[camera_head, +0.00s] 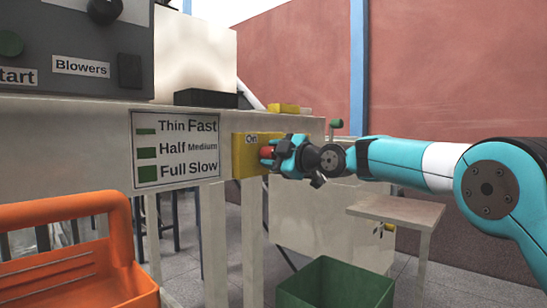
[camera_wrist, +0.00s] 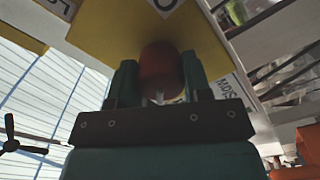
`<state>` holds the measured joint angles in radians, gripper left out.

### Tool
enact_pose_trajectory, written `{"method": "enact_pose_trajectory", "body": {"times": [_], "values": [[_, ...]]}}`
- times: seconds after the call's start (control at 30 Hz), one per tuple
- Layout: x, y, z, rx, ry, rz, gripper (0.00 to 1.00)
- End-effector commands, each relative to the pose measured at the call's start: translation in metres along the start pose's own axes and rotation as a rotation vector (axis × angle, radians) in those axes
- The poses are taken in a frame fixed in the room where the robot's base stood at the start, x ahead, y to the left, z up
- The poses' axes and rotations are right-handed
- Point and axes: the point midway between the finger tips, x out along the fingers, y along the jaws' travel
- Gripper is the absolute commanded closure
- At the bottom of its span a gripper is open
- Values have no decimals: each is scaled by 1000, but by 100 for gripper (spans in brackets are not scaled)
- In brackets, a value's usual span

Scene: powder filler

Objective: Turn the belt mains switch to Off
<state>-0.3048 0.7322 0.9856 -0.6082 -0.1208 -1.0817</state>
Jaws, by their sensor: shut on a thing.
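The belt mains switch is a red knob (camera_head: 266,154) on a yellow box (camera_head: 241,160) fixed to the side of the beige machine. A label reading "On" is at the box's top in the head view. My gripper (camera_head: 275,154) reaches in from the right and is shut on the red knob. In the wrist view the red knob (camera_wrist: 160,68) sits between the two dark fingers (camera_wrist: 158,85), in front of the yellow face (camera_wrist: 115,25). The fingers partly hide the knob, and the arm hides part of the box. I cannot read the knob's exact angle.
A speed sign (camera_head: 175,150) hangs left of the box. An orange crate (camera_head: 75,255) stands at lower left and a green bin (camera_head: 335,285) below. A small table (camera_head: 398,210) stands to the right. A green knob (camera_head: 336,124) is behind the gripper.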

Motion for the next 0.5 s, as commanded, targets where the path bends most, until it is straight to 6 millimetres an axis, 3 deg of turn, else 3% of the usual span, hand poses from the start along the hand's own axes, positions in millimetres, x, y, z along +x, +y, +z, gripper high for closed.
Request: {"method": "enact_pose_trajectory", "body": {"times": [0.17,0.2,0.3,0.5], "values": [[0,0,0,0,0,-1,79],[0,0,0,0,0,-1,49],[0,0,0,0,0,-1,31],[0,0,0,1,0,0,31]]}}
